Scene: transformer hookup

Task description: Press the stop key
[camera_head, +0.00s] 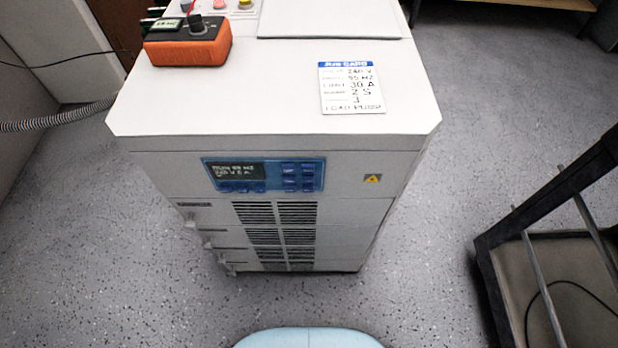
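A pale grey cabinet (275,100) stands ahead of me, with a blue control panel (264,187) high on its front face. The panel has a dark display (238,171) whose small text seems to begin with "RUN". Blue keys (298,177) sit right of the display, and a row of smaller keys (240,187) lies below it. The key labels are too small to read, so I cannot tell which one is the stop key. Neither gripper is in view, and nothing covers the panel.
An orange meter (188,48) and a job card (351,88) lie on the cabinet top. Coloured buttons (230,4) show at the back edge. A dark-framed cart (500,270) stands at right, and a grey hose (60,119) runs at left. The floor before the cabinet is clear.

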